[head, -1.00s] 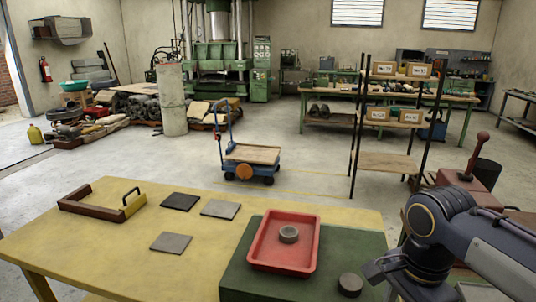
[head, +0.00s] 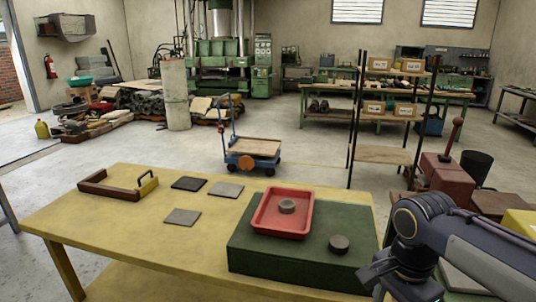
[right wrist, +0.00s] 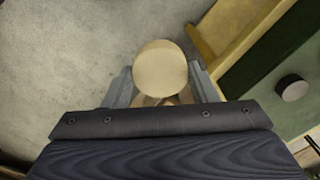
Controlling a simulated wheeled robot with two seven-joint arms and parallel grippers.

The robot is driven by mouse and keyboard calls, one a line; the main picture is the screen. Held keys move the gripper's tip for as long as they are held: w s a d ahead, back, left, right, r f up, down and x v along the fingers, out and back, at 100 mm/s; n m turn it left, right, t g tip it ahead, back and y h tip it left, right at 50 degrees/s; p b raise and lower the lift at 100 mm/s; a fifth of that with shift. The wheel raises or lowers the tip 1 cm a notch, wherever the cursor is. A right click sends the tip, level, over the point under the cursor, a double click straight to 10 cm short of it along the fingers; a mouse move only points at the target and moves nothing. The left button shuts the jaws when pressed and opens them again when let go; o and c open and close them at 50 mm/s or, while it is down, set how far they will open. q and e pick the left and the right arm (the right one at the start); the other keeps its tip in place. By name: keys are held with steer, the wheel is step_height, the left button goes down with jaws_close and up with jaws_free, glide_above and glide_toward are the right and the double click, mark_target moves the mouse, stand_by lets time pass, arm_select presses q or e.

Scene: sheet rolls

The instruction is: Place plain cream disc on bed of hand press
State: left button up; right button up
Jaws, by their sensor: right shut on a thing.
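The plain cream disc (right wrist: 160,68) is held between the fingers of my right gripper (right wrist: 160,84) in the right wrist view, above the bare floor beside the yellow table. In the head view my right arm comes in at the lower right, and the disc cannot be made out there. A red hand press (head: 446,182) with a knobbed lever stands at the right, beyond my right arm. My arm hides part of that area, and I cannot clearly make out the press bed. My left gripper is not in view.
The yellow table (head: 120,222) carries a green block (head: 290,262) with a red tray (head: 262,222) holding a dark disc (head: 287,206). Another dark disc (head: 339,244) sits on the block. Several flat squares and a brown-and-yellow frame (head: 110,189) lie at the left. A shelf rack (head: 385,155) stands behind.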

steer(key=w+f+n, duration=0.3)
steer(key=f+n, duration=0.1)
steer(key=f, duration=0.4)
steer(key=w+a+f+n, duration=0.1)
steer(key=w+f+n, duration=0.2)
steer(key=f, duration=0.5)
steer(key=w+a+f+n, duration=0.1)
steer(key=w+f+n, duration=0.1)
steer(key=f+n, duration=0.4)
step_height(320, 180, down, 2)
steer(key=shift+w+f, duration=0.1)
steer(key=shift+w, duration=0.3)
